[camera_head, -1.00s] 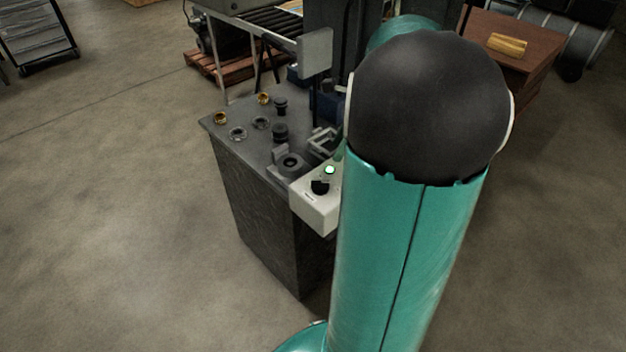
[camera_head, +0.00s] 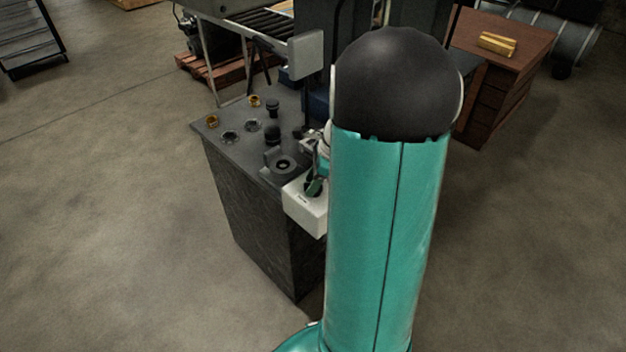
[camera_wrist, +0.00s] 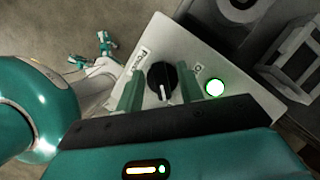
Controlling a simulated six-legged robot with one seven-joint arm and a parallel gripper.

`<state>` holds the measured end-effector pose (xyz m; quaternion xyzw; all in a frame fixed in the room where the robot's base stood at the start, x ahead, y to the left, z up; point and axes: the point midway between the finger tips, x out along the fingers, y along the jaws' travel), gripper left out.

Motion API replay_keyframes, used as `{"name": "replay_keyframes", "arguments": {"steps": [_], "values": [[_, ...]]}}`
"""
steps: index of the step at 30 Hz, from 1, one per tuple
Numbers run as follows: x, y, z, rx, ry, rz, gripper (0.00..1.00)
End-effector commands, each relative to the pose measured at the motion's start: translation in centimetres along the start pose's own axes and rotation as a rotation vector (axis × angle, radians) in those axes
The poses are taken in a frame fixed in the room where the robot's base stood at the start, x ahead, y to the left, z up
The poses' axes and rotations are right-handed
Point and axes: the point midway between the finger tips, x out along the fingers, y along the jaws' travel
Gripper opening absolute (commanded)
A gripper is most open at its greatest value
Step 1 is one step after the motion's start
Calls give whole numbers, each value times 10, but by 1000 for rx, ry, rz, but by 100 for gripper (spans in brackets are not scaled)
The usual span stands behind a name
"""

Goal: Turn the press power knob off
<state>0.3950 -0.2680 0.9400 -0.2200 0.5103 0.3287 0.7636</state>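The press power knob (camera_wrist: 161,76) is a black round knob with a white mark, on a pale control box (camera_wrist: 190,42). In the wrist view the mark points down toward my gripper's palm. A lit green lamp (camera_wrist: 215,88) sits to the right of the knob. My gripper (camera_wrist: 168,70) is open, with one green finger on each side of the knob and visible gaps to it. How far the fingertips stand above the box face I cannot tell. In the head view the control box (camera_head: 305,212) shows beside my arm, and my gripper (camera_head: 317,182) largely hides the knob and lamp.
The box is at the near right corner of a dark bench (camera_head: 250,215). Several dark and brass parts stand on its top, including a black round part (camera_head: 272,135). A grey plate (camera_head: 305,54) stands behind. A brown cabinet (camera_head: 500,70) is at right.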

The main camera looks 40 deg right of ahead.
Motion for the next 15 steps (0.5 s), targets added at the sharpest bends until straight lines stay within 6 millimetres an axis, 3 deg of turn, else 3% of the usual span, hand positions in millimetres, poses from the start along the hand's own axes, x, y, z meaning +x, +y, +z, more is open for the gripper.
{"name": "replay_keyframes", "arguments": {"steps": [1,7,15], "values": [[0,0,0,0,0,0,37],[0,0,0,0,0,0,0],[0,0,0,-12,0,4,0]]}}
